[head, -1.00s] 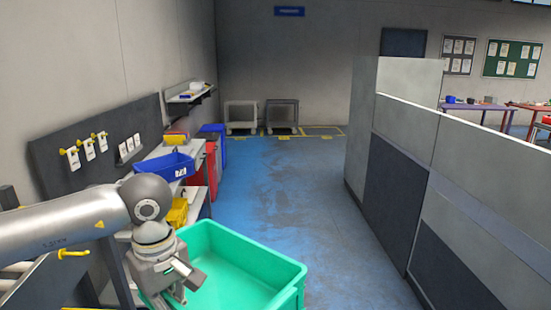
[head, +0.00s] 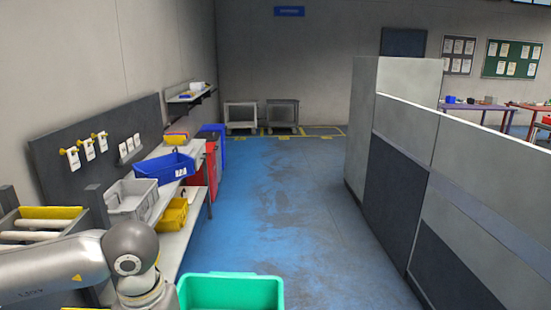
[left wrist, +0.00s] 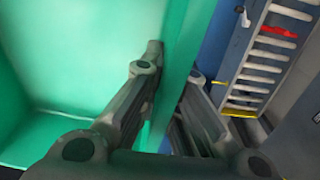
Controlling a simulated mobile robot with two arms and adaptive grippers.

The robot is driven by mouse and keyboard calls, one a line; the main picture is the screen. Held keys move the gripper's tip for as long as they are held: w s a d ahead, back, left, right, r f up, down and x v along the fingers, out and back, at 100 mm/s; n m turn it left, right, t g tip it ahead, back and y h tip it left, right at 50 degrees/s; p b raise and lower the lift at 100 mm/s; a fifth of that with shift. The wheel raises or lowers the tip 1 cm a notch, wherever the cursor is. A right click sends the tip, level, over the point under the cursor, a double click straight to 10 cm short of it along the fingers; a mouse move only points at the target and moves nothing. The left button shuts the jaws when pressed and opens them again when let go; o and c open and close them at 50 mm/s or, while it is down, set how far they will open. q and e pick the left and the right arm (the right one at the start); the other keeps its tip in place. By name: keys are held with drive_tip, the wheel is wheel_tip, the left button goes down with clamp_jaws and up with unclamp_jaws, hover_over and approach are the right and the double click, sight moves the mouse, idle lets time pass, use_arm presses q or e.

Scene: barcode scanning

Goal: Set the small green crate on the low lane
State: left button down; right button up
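The green crate (head: 232,294) is at the bottom edge of the head view, cut off by the frame; its visible inside looks empty. In the left wrist view its wall (left wrist: 100,50) fills the left side. My left gripper (left wrist: 173,62) straddles the crate's rim, one finger inside and one outside, and appears closed on it. In the head view the gripper is out of frame below my wrist. A roller lane (head: 20,236) with a yellow strip is at the left; rollers (left wrist: 262,58) also show in the left wrist view. I cannot tell which lane level this is. My right gripper is not seen.
A shelf unit along the left wall holds a grey bin (head: 131,197), a blue bin (head: 165,167) and a yellow bin (head: 173,215). Red and blue containers stand beyond. A grey partition (head: 395,190) bounds the right. The blue floor (head: 290,210) between is clear.

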use_arm(q)
drive_tip(key=s+f, duration=0.4)
drive_tip(key=shift+f, duration=0.5)
drive_tip(key=shift+d, duration=0.1)
